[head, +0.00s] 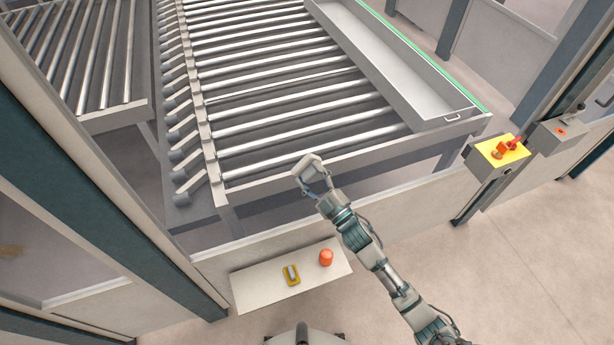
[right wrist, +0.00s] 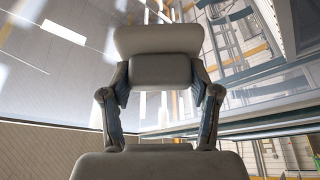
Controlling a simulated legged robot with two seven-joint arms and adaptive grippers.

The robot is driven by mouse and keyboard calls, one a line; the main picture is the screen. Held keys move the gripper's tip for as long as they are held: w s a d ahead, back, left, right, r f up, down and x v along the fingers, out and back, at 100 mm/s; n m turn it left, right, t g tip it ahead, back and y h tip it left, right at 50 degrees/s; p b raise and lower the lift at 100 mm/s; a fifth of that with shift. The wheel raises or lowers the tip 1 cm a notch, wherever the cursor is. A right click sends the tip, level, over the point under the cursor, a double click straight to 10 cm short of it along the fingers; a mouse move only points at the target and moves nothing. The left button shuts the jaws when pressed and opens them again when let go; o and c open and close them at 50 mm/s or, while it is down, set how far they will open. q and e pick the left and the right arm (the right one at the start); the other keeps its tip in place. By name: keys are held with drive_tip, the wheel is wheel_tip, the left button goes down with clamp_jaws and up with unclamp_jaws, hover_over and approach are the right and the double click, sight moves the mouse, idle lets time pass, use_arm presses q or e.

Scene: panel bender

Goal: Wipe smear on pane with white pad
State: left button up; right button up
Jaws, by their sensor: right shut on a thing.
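My right gripper (head: 316,180) is shut on the white pad (head: 307,165), held out in front of the roller table's near edge. In the right wrist view the pad (right wrist: 158,41) is a pale block with rounded edges at the far end of the fingers (right wrist: 160,92). A faint brownish smear (head: 10,252) shows at the far left edge of the head view, on what looks like a clear pane (head: 60,240) in the left frame. The pad is well to the right of it and apart from it. My left gripper is not in view.
A shelf (head: 245,295) below the arm holds a yellow-and-grey item (head: 291,275) and an orange-red cylinder (head: 326,257). The roller table (head: 280,100) carries a long metal tray (head: 405,75). A yellow control box (head: 497,152) stands at right. Dark posts (head: 100,170) border the left pane.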

drive_tip(key=shift+w+d+r, duration=0.1)
drive_tip(key=shift+w+d, duration=0.15)
drive_tip(key=shift+d, duration=0.65)
drive_tip(key=d, duration=0.2)
drive_tip(key=w+d, duration=0.1)
drive_tip(key=d, duration=0.1)
drive_tip(key=shift+w+d, duration=0.1)
drive_tip(key=shift+w, duration=0.05)
drive_tip(key=shift+w+d, duration=0.1)
drive_tip(key=shift+d, duration=0.1)
drive_tip(key=shift+a, duration=0.35)
drive_tip(key=p, duration=0.2)
approach(323, 160)
drive_tip(key=r, duration=0.2)
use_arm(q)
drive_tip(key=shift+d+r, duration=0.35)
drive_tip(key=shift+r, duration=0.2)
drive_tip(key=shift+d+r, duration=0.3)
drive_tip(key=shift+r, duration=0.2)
use_arm(e)
drive_tip(key=shift+s+a+f, duration=0.1)
drive_tip(key=shift+s+a, duration=0.25)
drive_tip(key=shift+a, duration=0.25)
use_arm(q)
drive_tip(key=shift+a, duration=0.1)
use_arm(e)
drive_tip(key=shift+a, duration=0.1)
